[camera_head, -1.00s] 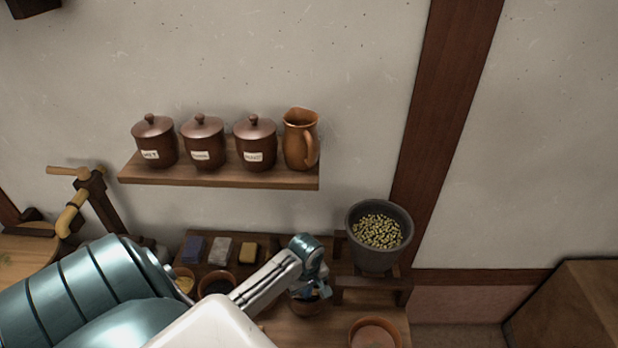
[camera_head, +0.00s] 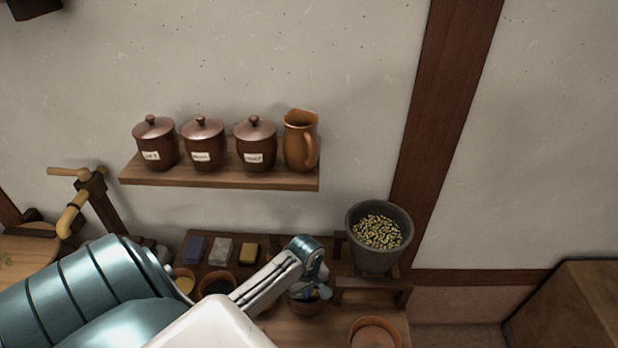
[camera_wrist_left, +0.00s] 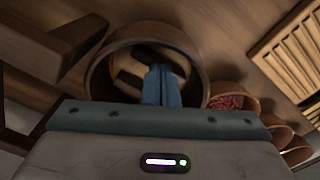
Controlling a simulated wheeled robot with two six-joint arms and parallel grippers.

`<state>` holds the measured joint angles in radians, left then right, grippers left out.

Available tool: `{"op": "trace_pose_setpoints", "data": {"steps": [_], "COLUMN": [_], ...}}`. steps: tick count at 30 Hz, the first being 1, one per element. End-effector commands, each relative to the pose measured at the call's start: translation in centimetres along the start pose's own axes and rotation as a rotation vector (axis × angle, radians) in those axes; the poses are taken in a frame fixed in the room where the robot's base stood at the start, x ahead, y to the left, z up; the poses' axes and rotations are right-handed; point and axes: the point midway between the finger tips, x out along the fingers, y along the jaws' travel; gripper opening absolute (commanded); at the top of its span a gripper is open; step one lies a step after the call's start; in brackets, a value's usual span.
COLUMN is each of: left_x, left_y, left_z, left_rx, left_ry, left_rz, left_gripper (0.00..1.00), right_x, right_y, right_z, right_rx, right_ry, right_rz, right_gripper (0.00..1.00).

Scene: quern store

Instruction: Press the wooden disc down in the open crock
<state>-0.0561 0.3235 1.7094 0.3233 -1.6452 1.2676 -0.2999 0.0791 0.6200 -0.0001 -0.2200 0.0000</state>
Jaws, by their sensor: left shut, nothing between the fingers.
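The open crock (camera_head: 304,308) stands on the wooden bench in the head view, under my left gripper (camera_head: 320,290) and partly hidden by it. In the left wrist view I look down into the round brown crock (camera_wrist_left: 96,78). The pale wooden disc (camera_wrist_left: 130,74) shows inside it, with dark parts across it. My left gripper (camera_wrist_left: 162,86) is shut and empty, its blue fingers pointing into the crock's mouth over the disc. I cannot tell whether the fingertips touch the disc. My right gripper is not in view.
A grey pot of pale green beans (camera_head: 377,232) stands on a small stand to the right. A terracotta bowl (camera_head: 375,333) is at the front right. Small bowls (camera_head: 216,283) and coloured blocks (camera_head: 220,251) lie to the left. A wall shelf (camera_head: 220,180) holds lidded jars and a jug.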

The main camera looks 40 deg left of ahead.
Motion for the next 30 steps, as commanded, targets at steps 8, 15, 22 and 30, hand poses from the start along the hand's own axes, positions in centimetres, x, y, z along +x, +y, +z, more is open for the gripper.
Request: {"op": "trace_pose_setpoints", "data": {"steps": [8, 15, 22, 30], "left_x": [0.2, 0.25, 0.3, 0.35], "left_y": [-0.15, -0.17, -0.19, -0.21], "left_z": [0.1, 0.12, 0.13, 0.16], "left_rx": [-0.001, -0.001, -0.001, -0.001], "left_ry": [-0.003, -0.004, -0.004, -0.005], "left_rz": [-0.004, -0.005, -0.005, -0.005], "left_gripper": [0.0, 0.0, 0.0, 0.0], "right_x": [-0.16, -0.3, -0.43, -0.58], "right_y": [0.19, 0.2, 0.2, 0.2], "right_z": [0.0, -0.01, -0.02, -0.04], "right_rx": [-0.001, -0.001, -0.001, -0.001], "right_ry": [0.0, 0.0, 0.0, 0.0], "right_rz": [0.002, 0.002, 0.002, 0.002], "right_gripper": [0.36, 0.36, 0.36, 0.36]}}
